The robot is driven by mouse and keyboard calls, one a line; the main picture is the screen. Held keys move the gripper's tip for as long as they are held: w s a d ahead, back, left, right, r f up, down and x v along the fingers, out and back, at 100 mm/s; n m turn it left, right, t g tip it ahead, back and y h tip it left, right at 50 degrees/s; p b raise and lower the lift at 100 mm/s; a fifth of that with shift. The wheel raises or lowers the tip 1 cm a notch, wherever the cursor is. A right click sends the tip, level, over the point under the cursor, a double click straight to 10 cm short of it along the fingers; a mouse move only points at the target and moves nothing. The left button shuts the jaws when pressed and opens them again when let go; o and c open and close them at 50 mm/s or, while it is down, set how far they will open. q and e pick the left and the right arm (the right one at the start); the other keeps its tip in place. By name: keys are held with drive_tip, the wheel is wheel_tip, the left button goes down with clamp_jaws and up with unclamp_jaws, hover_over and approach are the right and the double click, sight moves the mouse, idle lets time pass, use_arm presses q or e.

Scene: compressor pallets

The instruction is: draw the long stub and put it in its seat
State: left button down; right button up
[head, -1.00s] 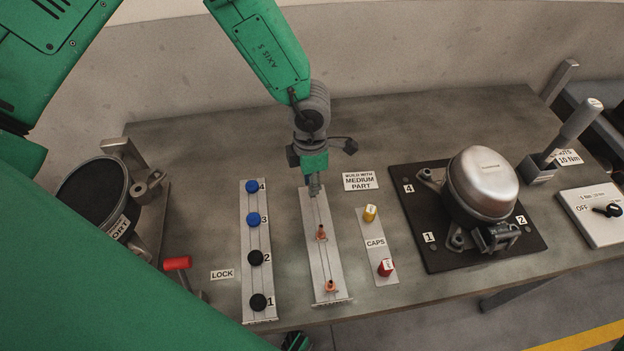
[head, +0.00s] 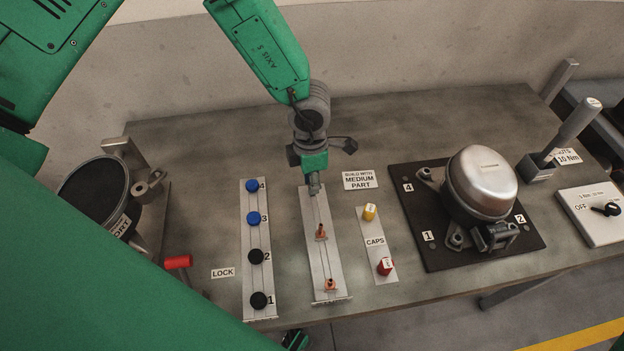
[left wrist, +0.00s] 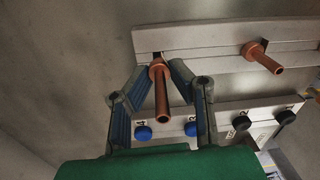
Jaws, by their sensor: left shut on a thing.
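The long copper stub (left wrist: 162,95) stands at the far end of the pale stub rack (head: 322,262), at a slot in it. My left gripper (head: 314,187) is above that end of the rack, fingers pointing down. In the left wrist view its blue-grey fingers (left wrist: 160,72) are shut on the stub near its collar. The head view hides most of this stub behind the gripper. Two shorter copper stubs, one mid-rack (head: 321,232) and one at the near end (head: 330,285), stand free. The compressor (head: 482,182) sits on a black plate at the right.
Left of the rack is a strip (head: 261,300) with blue and black knobs. Right of it is a caps strip (head: 377,250) with a yellow and a red cap. A sign (head: 362,181) reads "build with medium part".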

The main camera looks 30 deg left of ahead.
use_arm(q)
drive_tip(key=shift+p, duration=0.3)
drive_tip(key=shift+f+b, duration=0.75)
drive_tip(key=shift+f, duration=0.45)
drive_tip(key=c, duration=1.3)
unclamp_jaws()
drive_tip(key=shift+c, duration=0.2)
drive_tip(key=shift+r, duration=0.45)
wheel_tip(320, 180, up, 11)
drive_tip(key=shift+w+a, duration=0.25)
